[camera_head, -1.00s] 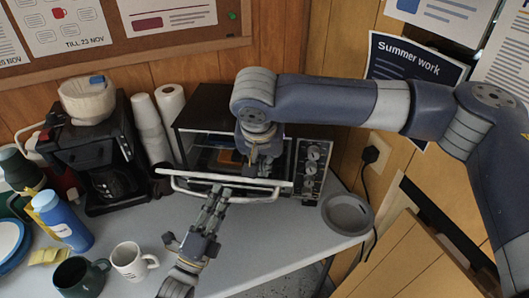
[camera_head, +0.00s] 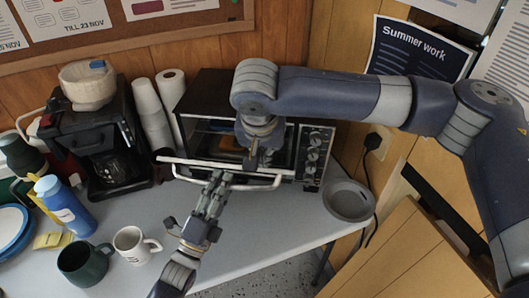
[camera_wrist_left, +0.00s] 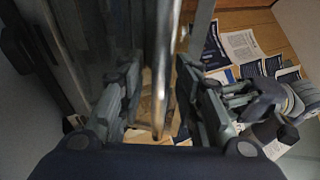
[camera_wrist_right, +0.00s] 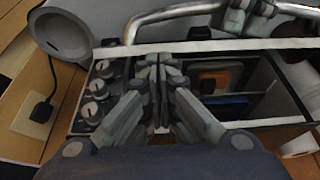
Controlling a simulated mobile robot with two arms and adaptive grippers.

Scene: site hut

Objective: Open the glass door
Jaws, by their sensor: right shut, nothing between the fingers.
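The glass door belongs to a dark toaster oven (camera_head: 208,84). It stands partly open, its pale top edge (camera_head: 270,171) away from the oven front. Its curved metal handle (camera_head: 262,184) runs along the outer side and crosses the left wrist view (camera_wrist_left: 160,90). My left gripper (camera_head: 218,181) is at the handle, with its fingers apart on either side of the bar; firm contact is not visible. My right gripper (camera_head: 251,160) is shut and empty, at the gap between door edge and oven opening. The right wrist view shows its fingertips together (camera_wrist_right: 153,62). My right arm hides part of the oven.
Control knobs (camera_head: 313,155) line the oven's right side. A grey bowl (camera_head: 349,201) is on the table's right. A coffee maker (camera_head: 91,140) and stacked cups (camera_head: 152,122) stand left. A white mug (camera_head: 130,246), green mug (camera_head: 82,265) and blue bottle (camera_head: 66,208) are front left.

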